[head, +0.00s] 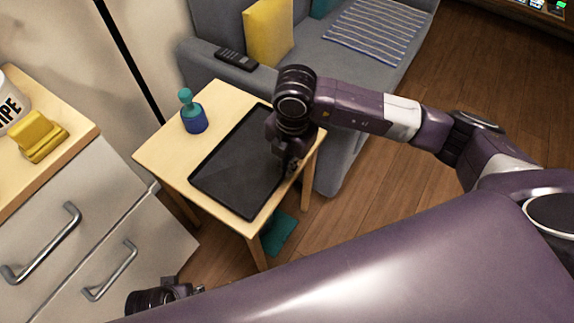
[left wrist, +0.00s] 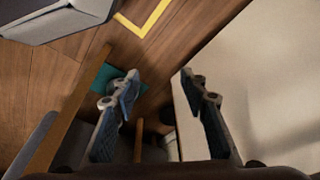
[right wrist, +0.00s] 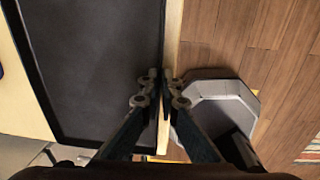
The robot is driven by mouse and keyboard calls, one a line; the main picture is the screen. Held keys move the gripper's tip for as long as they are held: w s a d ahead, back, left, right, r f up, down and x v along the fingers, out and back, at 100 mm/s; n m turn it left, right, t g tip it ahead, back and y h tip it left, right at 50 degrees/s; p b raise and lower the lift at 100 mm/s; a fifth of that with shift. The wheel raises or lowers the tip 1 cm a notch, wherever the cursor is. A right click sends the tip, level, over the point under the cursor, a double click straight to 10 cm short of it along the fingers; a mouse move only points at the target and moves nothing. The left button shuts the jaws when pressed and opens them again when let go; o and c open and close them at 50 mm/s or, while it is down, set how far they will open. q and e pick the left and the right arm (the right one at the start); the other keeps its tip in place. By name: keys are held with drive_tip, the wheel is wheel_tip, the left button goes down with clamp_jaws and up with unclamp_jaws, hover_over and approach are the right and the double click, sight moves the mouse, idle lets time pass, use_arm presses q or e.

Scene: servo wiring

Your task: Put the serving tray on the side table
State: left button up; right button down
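The black rectangular serving tray (head: 236,165) lies flat on the light wooden side table (head: 165,150), covering most of its top. My right gripper (head: 290,165) is at the tray's right edge. In the right wrist view its fingers (right wrist: 161,88) are close together with the rim of the tray (right wrist: 95,70) between them. The table's edge (right wrist: 172,40) shows just beside the rim. My left gripper (head: 180,292) is low in front of the drawers, away from the tray. In the left wrist view its fingers (left wrist: 160,85) are wide apart and empty.
A blue and teal bottle-like object (head: 193,115) stands on the table's far left corner. A grey sofa (head: 350,80) with a remote (head: 236,59) is behind. A drawer cabinet (head: 85,215) stands left. A teal item (head: 281,231) lies on the floor beneath the table.

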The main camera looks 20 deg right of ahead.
use_arm(q)
drive_tip(key=shift+w+r, duration=0.1)
drive_tip(key=shift+r, duration=0.1)
use_arm(e)
drive_tip(key=c, duration=2.2)
unclamp_jaws()
drive_tip(key=shift+o, duration=0.2)
drive_tip(key=shift+r, duration=0.35)
use_arm(q)
wheel_tip(320, 180, down, 7)
drive_tip(key=s+p, duration=0.2)
drive_tip(key=shift+s, duration=0.25)
use_arm(e)
wheel_tip(320, 180, up, 11)
drive_tip(key=shift+s+d+r, duration=0.2)
drive_tip(key=shift+s+d, duration=0.05)
drive_tip(key=shift+s, duration=0.1)
use_arm(q)
drive_tip(key=shift+a+r, duration=0.1)
